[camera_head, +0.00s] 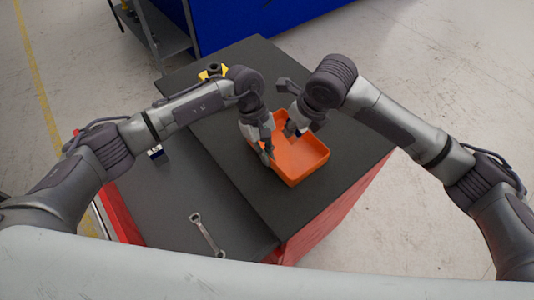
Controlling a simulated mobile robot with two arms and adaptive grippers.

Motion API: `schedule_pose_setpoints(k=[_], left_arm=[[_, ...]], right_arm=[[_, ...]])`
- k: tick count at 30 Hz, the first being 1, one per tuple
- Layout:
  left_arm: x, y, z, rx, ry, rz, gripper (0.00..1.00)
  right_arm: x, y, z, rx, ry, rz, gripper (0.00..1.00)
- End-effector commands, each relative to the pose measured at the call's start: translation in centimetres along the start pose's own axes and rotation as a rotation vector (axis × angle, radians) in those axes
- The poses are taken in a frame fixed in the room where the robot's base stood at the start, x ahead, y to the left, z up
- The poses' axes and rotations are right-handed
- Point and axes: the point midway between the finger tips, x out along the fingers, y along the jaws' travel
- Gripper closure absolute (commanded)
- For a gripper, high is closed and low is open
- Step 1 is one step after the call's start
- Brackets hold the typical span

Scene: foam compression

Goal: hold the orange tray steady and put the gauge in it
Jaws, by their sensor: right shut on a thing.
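The orange tray (306,166) sits on the dark top of the bench, tilted a little in the picture. My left gripper (266,154) points down at the tray's left side. Its fingertips are close to the wall, and I cannot tell whether they are open or shut. My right gripper (291,130) reaches down at the back part of the tray. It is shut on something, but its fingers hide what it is. I cannot make out the gauge for certain.
A wrench (207,234) lies on the lower dark surface (180,205) at the front. A blue cabinet (235,22) stands behind. The bench top is clear right of the tray.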

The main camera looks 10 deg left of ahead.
Motion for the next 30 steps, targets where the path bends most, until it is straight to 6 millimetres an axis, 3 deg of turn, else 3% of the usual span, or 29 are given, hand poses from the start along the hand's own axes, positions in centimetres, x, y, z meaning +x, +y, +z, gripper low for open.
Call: schedule_pose_setpoints(k=[12, 21, 22, 24, 27, 30], left_arm=[[-0.1, 0.0, 0.0, 0.0, 0.0, 0.001, 1.0], [-0.1, 0.0, 0.0, 0.0, 0.0, 0.001, 1.0], [-0.1, 0.0, 0.0, 0.0, 0.0, 0.001, 1.0], [-0.1, 0.0, 0.0, 0.0, 0.0, 0.001, 1.0], [-0.1, 0.0, 0.0, 0.0, 0.0, 0.001, 1.0], [-0.1, 0.0, 0.0, 0.0, 0.0, 0.001, 1.0]], right_arm=[[2.3, 0.0, -0.8, 0.0, -0.002, -0.001, 1.0], [2.5, 0.0, -0.8, -0.001, -0.003, 0.0, 1.0], [2.5, 0.0, -0.8, -0.001, -0.003, 0.0, 0.78], [2.5, 0.0, -0.8, 0.0, -0.003, 0.0, 0.66], [2.5, 0.0, -0.9, 0.0, -0.002, 0.0, 0.5], [2.5, 0.0, -0.9, 0.0, -0.001, 0.0, 0.5]])
